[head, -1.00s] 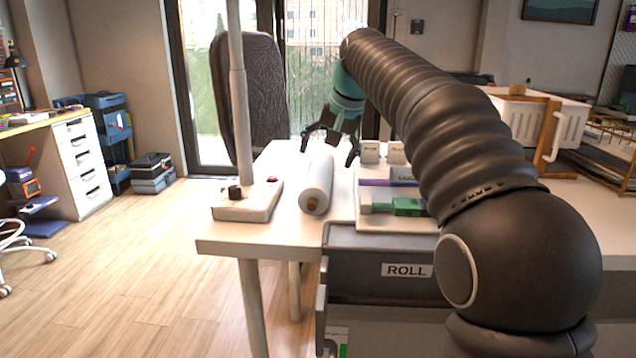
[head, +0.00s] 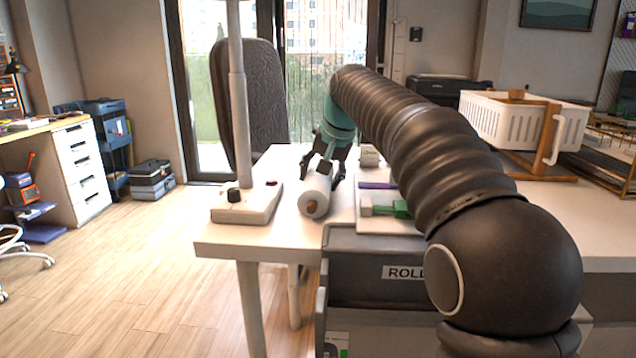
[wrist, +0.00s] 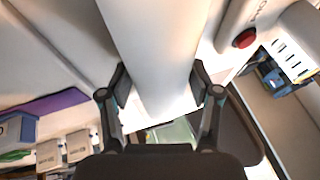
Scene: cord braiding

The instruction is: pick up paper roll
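The white paper roll (head: 316,192) lies lengthwise on the white table, its brown core end facing me. My gripper (head: 322,172) is down over the far part of the roll, with one finger on each side of it. In the wrist view the roll (wrist: 155,40) runs between the two dark fingers of my gripper (wrist: 160,78). The fingers are spread about as wide as the roll and sit close to its sides. Whether they touch it is not clear. My gripper hides part of the roll in the head view.
A white control box (head: 246,203) with a black knob and red button stands left of the roll, by a pole. A tray (head: 372,222) with green and purple items is close on the right. A white basket (head: 500,120) stands farther right.

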